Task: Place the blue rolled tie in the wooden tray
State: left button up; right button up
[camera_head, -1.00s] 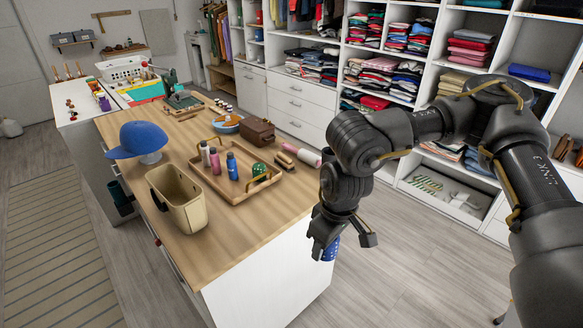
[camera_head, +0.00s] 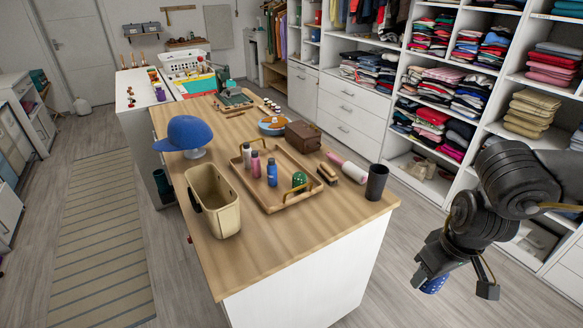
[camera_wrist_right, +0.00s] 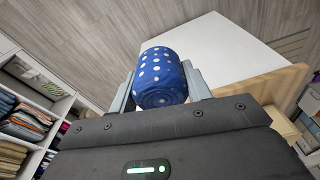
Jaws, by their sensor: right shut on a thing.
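The blue rolled tie with white dots (camera_wrist_right: 161,78) is held between the fingers of my right gripper (camera_wrist_right: 160,85) in the right wrist view. In the head view my right gripper (camera_head: 458,282) hangs over the floor, right of the wooden island, and only part of the tie (camera_head: 434,284) shows below it. The wooden tray (camera_head: 290,199) lies on the island top, well left of the gripper. My left gripper is out of view.
The wooden island top (camera_head: 290,238) has a beige bin (camera_head: 213,200), a blue cap (camera_head: 184,134), a dark cup (camera_head: 376,182), brushes (camera_head: 346,168) and a brown box (camera_head: 306,138). Shelves with folded clothes (camera_head: 435,120) stand behind. Floor is clear between island and gripper.

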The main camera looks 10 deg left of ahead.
aim_at(276, 199)
jog(key=i, duration=0.85)
jog(key=u, duration=1.45)
